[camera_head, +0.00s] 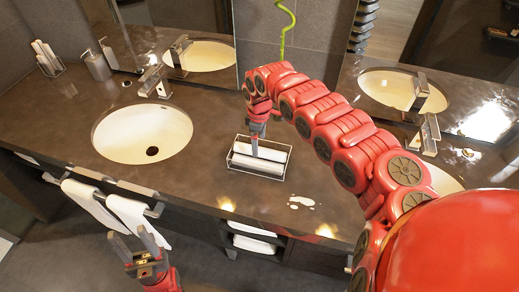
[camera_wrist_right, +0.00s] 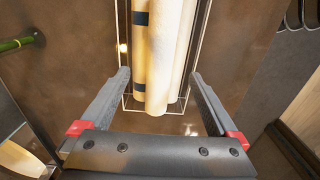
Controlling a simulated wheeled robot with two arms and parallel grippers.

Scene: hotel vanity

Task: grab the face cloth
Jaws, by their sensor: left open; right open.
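Rolled white face cloths (camera_head: 262,152) lie in a wire basket (camera_head: 233,163) on the counter, in the middle of the head view. In the right wrist view the cloth rolls (camera_wrist_right: 172,50) stretch away from me, one with dark bands, inside the thin basket frame. My right gripper (camera_head: 254,148) points down at the basket from above. In the right wrist view its open fingers (camera_wrist_right: 158,78) stand one on each side of the rolls, with no visible grip on them. My left gripper (camera_head: 144,240) is open and empty, low in front of the counter, near the hanging towels.
A round sink (camera_head: 142,133) with a faucet (camera_head: 152,82) is left of the basket. White towels (camera_head: 92,203) hang on a rail at the counter front. A soap dispenser (camera_head: 97,66) stands far left. A green stem (camera_head: 286,30) rises behind.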

